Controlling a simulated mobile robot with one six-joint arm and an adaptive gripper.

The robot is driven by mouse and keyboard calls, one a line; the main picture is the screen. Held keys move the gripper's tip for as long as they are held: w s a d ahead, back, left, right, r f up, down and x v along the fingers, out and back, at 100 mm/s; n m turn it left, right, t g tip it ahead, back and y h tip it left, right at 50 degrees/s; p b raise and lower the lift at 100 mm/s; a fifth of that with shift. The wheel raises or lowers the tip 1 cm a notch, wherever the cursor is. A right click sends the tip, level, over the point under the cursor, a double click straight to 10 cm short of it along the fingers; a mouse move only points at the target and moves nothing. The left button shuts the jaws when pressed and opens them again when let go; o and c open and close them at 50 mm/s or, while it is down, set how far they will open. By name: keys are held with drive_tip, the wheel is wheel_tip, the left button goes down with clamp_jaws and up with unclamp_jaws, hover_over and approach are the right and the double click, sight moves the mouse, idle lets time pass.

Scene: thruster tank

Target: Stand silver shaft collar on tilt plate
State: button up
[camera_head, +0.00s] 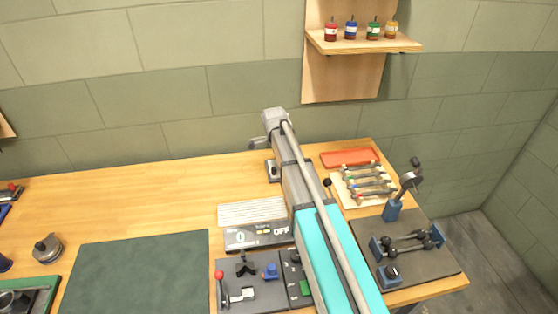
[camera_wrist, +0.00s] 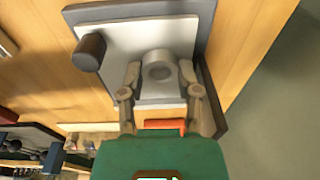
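The silver shaft collar (camera_wrist: 158,70) shows in the wrist view as a thick grey ring with its hole facing the camera. It is over the light grey tilt plate (camera_wrist: 122,42), which has a dark base and a dark round knob (camera_wrist: 89,52) at its left. My gripper (camera_wrist: 160,71) has one finger on each side of the collar, and both appear to touch it. I cannot tell whether the collar rests on the plate or is just above it. In the head view, my arm hides the gripper and collar; part of a small grey fixture (camera_head: 271,170) shows beside it.
In the head view, a digital scale (camera_head: 257,236), a switch panel (camera_head: 235,285) and a dark green mat (camera_head: 135,275) lie in front. An orange tray (camera_head: 349,157), a rack of rods (camera_head: 364,186) and a dark fixture board (camera_head: 428,262) are at the right. The back-left tabletop is clear.

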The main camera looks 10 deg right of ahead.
sight(276, 163)
drive_tip(key=shift+o, duration=0.2)
drive_tip(key=shift+r, duration=0.25)
wheel_tip(276, 163, up, 12)
drive_tip(key=a+p, duration=0.1)
drive_tip(key=p, duration=1.1)
drive_tip(key=shift+s+f, duration=0.15)
drive_tip(key=shift+a, duration=0.1)
drive_tip(key=shift+s, duration=0.1)
idle(0.5)
drive_tip(key=s+d+n+y, duration=0.1)
drive_tip(key=s+d+n, duration=0.1)
drive_tip(key=s+n, duration=1.6)
drive_tip(key=shift+s+d, duration=0.25)
drive_tip(key=shift+s, duration=3.2)
